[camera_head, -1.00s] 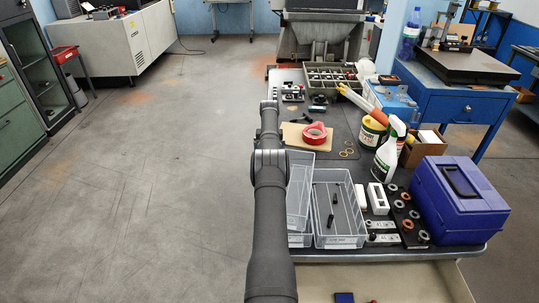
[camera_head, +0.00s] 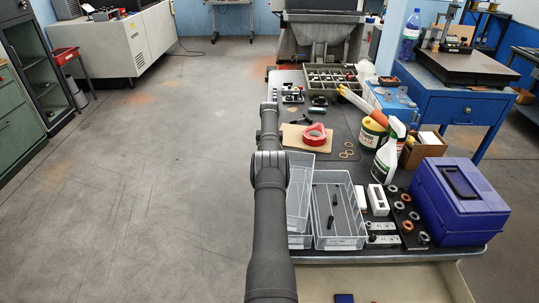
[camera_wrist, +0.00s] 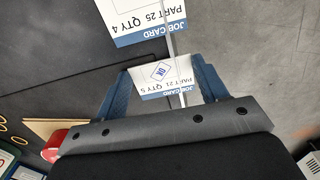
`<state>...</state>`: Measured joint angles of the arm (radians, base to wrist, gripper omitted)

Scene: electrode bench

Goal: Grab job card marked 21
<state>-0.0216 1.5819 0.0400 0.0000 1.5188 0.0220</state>
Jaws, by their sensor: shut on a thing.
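In the wrist view, the job card marked part 21 (camera_wrist: 165,77), white with a blue band, sits between the two blue fingers of my gripper (camera_wrist: 161,66). The fingers are closed against its sides, and its text appears upside down. A second job card, marked part 25 (camera_wrist: 150,18), lies just beyond the fingertips at the top of the view, apart from the held card. In the head view, my arm hides the gripper, and neither card shows.
A thin pale strip (camera_wrist: 172,45) runs past both cards. Red tape (camera_head: 314,135) lies on a tan board (camera_head: 291,134) with rubber bands nearby. Clear trays (camera_head: 338,242), a spray bottle (camera_head: 386,158) and a blue case (camera_head: 458,208) crowd the bench. Open floor (camera_head: 150,180) is left.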

